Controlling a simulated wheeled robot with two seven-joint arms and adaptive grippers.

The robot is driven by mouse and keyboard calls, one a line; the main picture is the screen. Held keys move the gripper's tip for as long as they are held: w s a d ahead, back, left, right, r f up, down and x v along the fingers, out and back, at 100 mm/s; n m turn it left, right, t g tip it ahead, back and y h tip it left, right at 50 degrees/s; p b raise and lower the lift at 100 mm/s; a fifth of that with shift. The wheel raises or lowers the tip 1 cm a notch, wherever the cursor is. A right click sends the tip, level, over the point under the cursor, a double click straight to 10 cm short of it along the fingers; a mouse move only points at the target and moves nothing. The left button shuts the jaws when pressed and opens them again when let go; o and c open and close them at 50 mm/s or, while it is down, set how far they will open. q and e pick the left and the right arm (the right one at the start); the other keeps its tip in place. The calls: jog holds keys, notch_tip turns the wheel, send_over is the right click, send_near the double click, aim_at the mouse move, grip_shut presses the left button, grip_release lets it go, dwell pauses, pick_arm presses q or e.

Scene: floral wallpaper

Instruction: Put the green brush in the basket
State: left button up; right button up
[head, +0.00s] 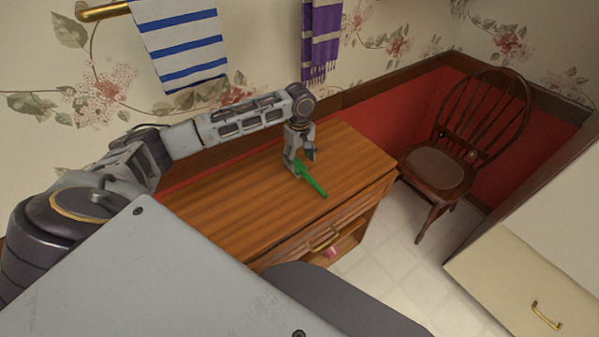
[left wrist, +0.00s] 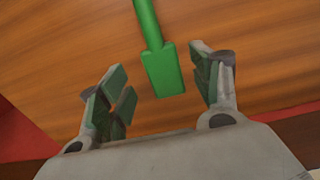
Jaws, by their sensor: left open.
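The green brush (head: 311,180) lies on the wooden cabinet top (head: 240,205), near its right part, with one end toward the front edge. My left gripper (head: 303,160) is just above the brush's far end. In the left wrist view the brush (left wrist: 162,68) has its wide end between the two open fingers of my left gripper (left wrist: 165,90), touching neither. The fingers look open and empty. My right gripper is not in view. No basket can be made out for certain; a small pink thing (head: 331,252) shows in the open space under the drawer.
A dark wooden chair (head: 437,171) stands right of the cabinet. A cream drawer unit (head: 520,285) is at the lower right. Striped (head: 182,50) and purple (head: 321,38) towels hang on the wall behind. The rest of the cabinet top is clear.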

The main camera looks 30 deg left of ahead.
aim_at(298, 166)
pick_arm(q)
jog(key=shift+a+f, duration=0.15)
jog(key=shift+f, duration=1.15)
jog(key=shift+a+f, duration=0.1)
jog(key=shift+f, duration=1.2)
jog(key=c, duration=1.3)
jog(key=shift+r, duration=0.1)
jog(key=shift+r, duration=4.95)
